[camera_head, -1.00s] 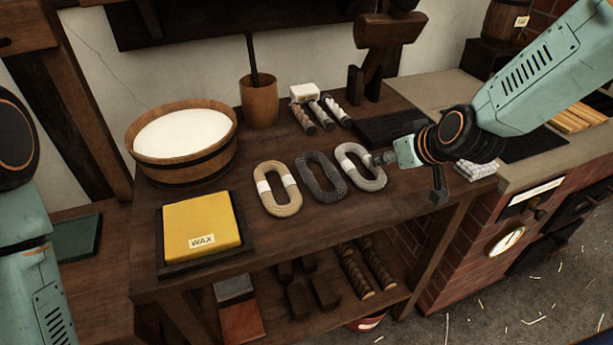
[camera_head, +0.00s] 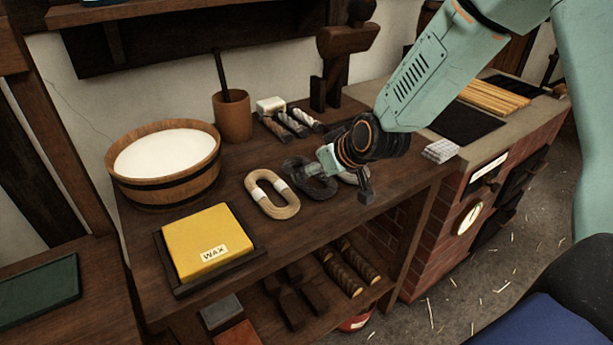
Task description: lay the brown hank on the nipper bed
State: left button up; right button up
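The left one is tan-brown (camera_head: 271,197) with a white band, the nearest to brown of the three. The middle hank is dark grey (camera_head: 296,163), partly covered by my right gripper (camera_head: 329,186). I cannot clearly make out the nipper bed. My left gripper is out of view.
A yellow wax block (camera_head: 208,240) sits in a dark tray at the front left. Behind it is a wooden tub (camera_head: 164,187) of white material. A brown pot (camera_head: 232,116) and several wrapped rolls (camera_head: 291,125) stand at the back. A brick stove (camera_head: 440,235) adjoins the right.

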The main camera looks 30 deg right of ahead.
aim_at(312, 182)
jog(key=w+f, duration=0.1)
jog(key=w+d+f+b, duration=0.1)
jog(key=w+f, duration=0.1)
jog(key=shift+f+b, duration=0.3)
jog(key=shift+w+a+r, duration=0.2)
jog(key=shift+a, duration=0.35)
jog(key=shift+d+f, duration=0.15)
jog(key=shift+d, duration=0.3)
jog(key=c, duration=0.4)
jog(key=shift+a, duration=0.35)
jog(key=c, duration=0.6)
jog(key=shift+o, duration=0.2)
jog(key=shift+d, duration=0.2)
